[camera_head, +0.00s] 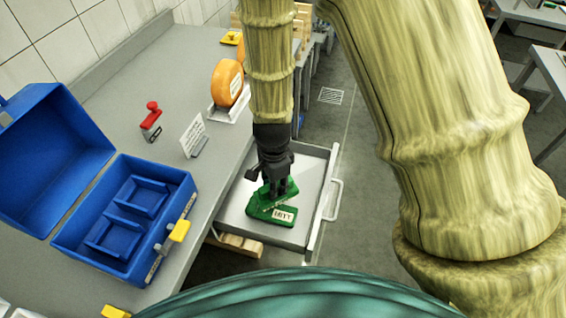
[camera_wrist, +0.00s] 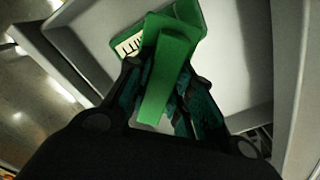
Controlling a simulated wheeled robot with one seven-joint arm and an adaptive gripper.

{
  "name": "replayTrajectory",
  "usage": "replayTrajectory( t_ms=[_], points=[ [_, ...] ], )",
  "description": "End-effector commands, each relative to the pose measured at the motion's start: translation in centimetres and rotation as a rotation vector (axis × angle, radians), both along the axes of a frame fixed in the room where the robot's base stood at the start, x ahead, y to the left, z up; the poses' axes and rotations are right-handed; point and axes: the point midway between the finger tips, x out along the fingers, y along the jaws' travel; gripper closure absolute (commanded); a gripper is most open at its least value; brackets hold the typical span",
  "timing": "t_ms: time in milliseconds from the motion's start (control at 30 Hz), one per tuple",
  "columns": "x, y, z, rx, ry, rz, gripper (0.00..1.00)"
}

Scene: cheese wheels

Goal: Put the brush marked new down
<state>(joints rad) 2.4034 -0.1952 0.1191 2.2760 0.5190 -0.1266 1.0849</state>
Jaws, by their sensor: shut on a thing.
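A green brush (camera_head: 265,213) with a pale label that seems to read "NYTT" is in my gripper (camera_head: 275,188). The fingers are shut on its raised green grip. The label also shows in the wrist view on the green brush body (camera_wrist: 190,12), beyond the grip (camera_wrist: 168,75) between the fingers. The brush is over the open grey drawer (camera_head: 237,203), inside its walls. I cannot tell whether its underside touches the drawer floor. Its bristles are hidden.
An open blue case (camera_head: 65,240) with two compartments stands on the grey counter (camera_head: 190,60) at left. A red-handled tool (camera_head: 151,118), a small sign (camera_head: 193,135) and an orange cheese wheel (camera_head: 228,83) are on the counter. The drawer floor around the brush looks clear.

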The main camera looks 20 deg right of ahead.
Motion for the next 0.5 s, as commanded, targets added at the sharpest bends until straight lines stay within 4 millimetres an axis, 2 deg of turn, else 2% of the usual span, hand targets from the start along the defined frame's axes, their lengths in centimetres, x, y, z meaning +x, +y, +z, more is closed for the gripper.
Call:
replayTrajectory(
  t_ms=[500],
  points=[
    [9.5,-4.3,-0.6,0.0,-0.001,0.0,0.99]
  ],
)
